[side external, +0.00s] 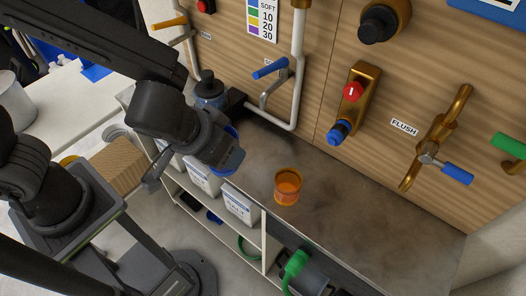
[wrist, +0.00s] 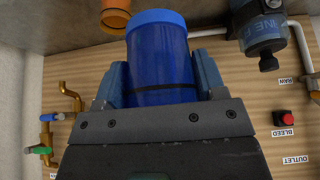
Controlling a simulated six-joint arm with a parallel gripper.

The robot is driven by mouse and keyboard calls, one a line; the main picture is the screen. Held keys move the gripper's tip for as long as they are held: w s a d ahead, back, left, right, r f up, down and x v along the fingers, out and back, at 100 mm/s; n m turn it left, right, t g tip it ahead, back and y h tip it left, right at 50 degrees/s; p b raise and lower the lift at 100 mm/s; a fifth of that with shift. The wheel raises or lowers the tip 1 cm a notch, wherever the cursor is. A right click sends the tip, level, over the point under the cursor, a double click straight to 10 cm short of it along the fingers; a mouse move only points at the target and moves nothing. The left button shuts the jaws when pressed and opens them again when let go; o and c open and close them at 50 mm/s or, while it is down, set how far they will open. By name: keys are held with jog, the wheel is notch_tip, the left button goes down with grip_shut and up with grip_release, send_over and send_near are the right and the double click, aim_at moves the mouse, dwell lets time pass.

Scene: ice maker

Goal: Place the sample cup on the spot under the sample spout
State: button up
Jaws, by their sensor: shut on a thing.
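My gripper (side external: 222,158) is shut on a blue cup-like cylinder (wrist: 160,60), with one finger on each side of it in the wrist view. Neither is labelled, so I cannot tell which is named the sample cup. A brass wall fixture (side external: 358,82) has a red button and blue tip; no spout label is readable.
The grey counter (side external: 345,215) is bare right of the orange cup. A dark-capped canister (side external: 209,92) and white pipe (side external: 297,95) stand by the wooden panel behind the gripper. A brass FLUSH valve (side external: 437,140) juts out at right. White containers (side external: 240,204) sit on a shelf below.

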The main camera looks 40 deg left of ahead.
notch_tip(320, 180, down, 16)
jog(key=s+a, duration=0.2)
jog(key=shift+n, duration=0.5)
jog(key=w, duration=0.6)
jog(key=w+a, duration=0.1)
jog(key=w, duration=1.1)
jog(key=shift+a+r, duration=0.15)
jog(key=shift+a, duration=0.15)
jog(key=shift+w, duration=0.1)
jog(key=shift+f, duration=0.25)
jog(key=o, duration=1)
jog(key=shift+c, duration=0.2)
jog(key=shift+r, duration=0.1)
